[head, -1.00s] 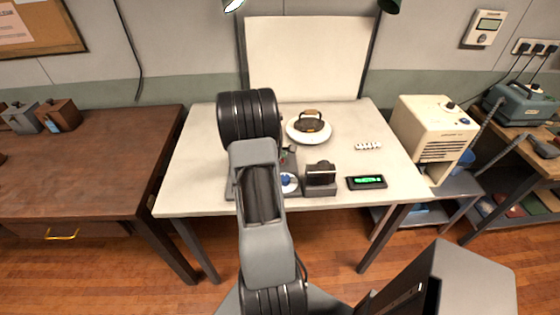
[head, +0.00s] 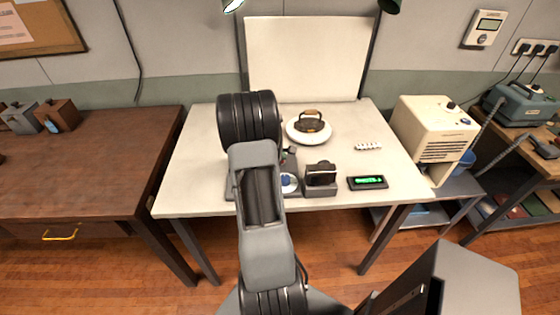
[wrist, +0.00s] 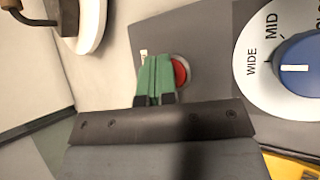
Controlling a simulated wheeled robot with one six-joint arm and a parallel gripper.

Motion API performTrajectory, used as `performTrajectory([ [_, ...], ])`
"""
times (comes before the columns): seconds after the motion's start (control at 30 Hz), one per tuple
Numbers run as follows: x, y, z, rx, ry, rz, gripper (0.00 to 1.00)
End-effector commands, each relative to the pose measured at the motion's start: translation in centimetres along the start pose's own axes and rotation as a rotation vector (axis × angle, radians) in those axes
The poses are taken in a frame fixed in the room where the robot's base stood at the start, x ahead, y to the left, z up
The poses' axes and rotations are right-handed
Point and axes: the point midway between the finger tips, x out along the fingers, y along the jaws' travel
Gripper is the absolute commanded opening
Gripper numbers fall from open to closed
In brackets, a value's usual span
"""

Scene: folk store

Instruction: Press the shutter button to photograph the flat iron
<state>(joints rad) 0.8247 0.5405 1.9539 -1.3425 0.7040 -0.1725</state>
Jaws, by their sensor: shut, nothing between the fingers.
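The flat iron (head: 310,121), dark with a brown handle, sits on a round white stand (head: 303,138) at the back middle of the table. A red button (wrist: 180,72) on a grey control panel (wrist: 200,35) shows in the wrist view, partly covered by my gripper (wrist: 157,78). The green fingers are shut and empty, beside and over the button's left edge; I cannot tell if they touch it. A blue knob (wrist: 298,62) on a white dial marked WIDE and MID is right of the button. A dark camera (head: 321,173) stands right of the panel.
A black device with a green display (head: 367,182) and small white pieces (head: 368,146) lie on the right of the white table (head: 190,185). A pale backdrop board (head: 305,60) stands behind. A beige machine (head: 432,135) is at the right.

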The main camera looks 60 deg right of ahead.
Motion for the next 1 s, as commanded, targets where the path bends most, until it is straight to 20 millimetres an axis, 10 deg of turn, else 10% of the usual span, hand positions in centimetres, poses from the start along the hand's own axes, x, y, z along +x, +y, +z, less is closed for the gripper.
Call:
performTrajectory([
  [1.0, -1.7, 1.3, 1.3, 0.000, 0.000, 0.000, 0.00],
])
